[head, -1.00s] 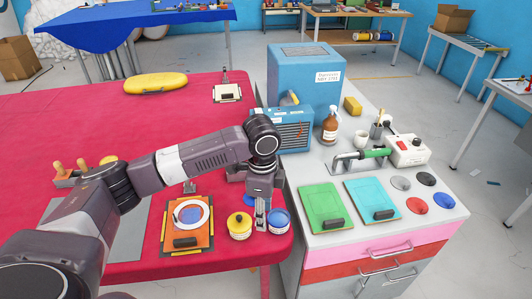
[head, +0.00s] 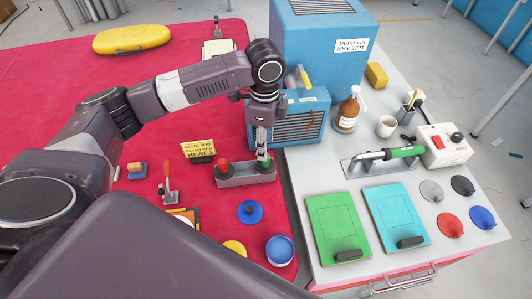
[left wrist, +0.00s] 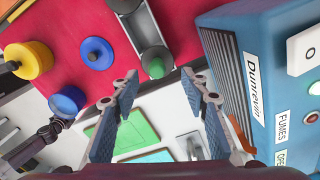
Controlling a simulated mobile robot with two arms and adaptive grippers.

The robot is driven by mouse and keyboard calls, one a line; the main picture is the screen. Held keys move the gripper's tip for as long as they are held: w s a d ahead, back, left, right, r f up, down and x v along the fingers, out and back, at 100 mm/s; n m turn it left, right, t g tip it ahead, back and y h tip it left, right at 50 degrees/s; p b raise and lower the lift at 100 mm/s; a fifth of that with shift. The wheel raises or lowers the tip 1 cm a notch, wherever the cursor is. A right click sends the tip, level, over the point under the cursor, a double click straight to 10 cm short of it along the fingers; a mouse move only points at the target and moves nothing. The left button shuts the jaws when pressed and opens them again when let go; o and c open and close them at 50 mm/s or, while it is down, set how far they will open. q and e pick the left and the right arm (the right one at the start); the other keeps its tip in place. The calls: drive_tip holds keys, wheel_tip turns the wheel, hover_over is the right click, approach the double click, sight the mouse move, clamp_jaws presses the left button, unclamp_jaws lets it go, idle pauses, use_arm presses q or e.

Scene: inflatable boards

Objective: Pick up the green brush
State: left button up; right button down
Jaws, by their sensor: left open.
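A green-topped item, likely the green brush (head: 264,163), stands at the right end of a grey holder (head: 245,180) on the red table. My left gripper (head: 262,150) points down over the holder's right end, close to the green top. In the left wrist view its fingers (left wrist: 160,85) are spread with nothing between the pads.
A red-topped item (head: 223,168) stands in the holder's left end. A blue vented box (head: 301,118) is close on the right. A blue disc (head: 250,211) and a blue tin (head: 280,250) lie nearer. A yellow sign (head: 198,151) stands to the left.

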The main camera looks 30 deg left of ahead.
sight(265, 165)
use_arm(q)
drive_tip(key=shift+s+d+f, duration=0.1)
drive_tip(key=shift+s+f, duration=0.05)
drive_tip(key=shift+f, duration=0.3)
drive_tip(key=shift+s+d+f, duration=0.1)
drive_tip(key=shift+s+f, duration=0.05)
drive_tip(key=shift+f, duration=0.25)
wheel_tip(265, 165, down, 5)
drive_tip(key=shift+w+r+p, duration=0.1)
drive_tip(key=shift+r+p, duration=0.05)
drive_tip(key=shift+p, duration=0.95)
drive_tip(key=shift+f, duration=0.3)
drive_tip(key=c, duration=0.4)
clamp_jaws()
use_arm(e)
drive_tip(key=shift+s+r, duration=0.25)
drive_tip(key=shift+r, duration=0.35)
drive_tip(key=shift+s+r, duration=0.2)
drive_tip(key=shift+r, duration=0.35)
use_arm(q)
drive_tip(key=shift+r, duration=0.1)
